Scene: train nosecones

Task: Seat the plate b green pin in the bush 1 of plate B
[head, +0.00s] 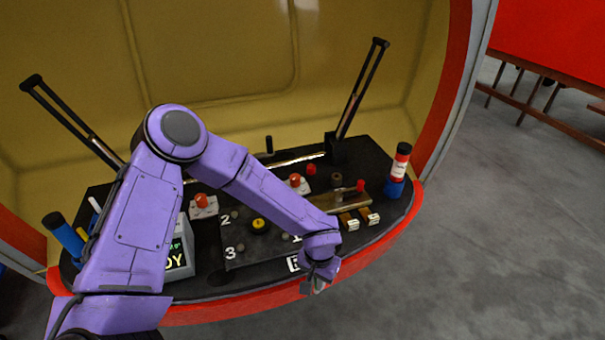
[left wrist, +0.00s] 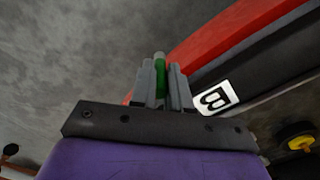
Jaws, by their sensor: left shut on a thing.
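Plate B (head: 262,254) is a dark plate on the black console, with the numbers 1, 2 and 3 and a white B label (head: 294,263) at its front edge. Small grey bushes sit beside the numbers; bush 1 (head: 286,236) is close to my left forearm. My left gripper (head: 318,286) is at the console's front rim, just right of the B label, pointing down. In the left wrist view, its fingers are shut on the green pin (left wrist: 160,76), apart from the plate. The pin is hardly visible in the head view. My right gripper is not in view.
A yellow knob (head: 258,224) stands mid-plate. Red-topped parts (head: 203,205), a brown tray (head: 341,201) and a red-and-blue cylinder (head: 399,170) stand around it. A display box (head: 180,252) is left of the plate. The red rim (head: 240,309) curves along the front; open floor lies beyond.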

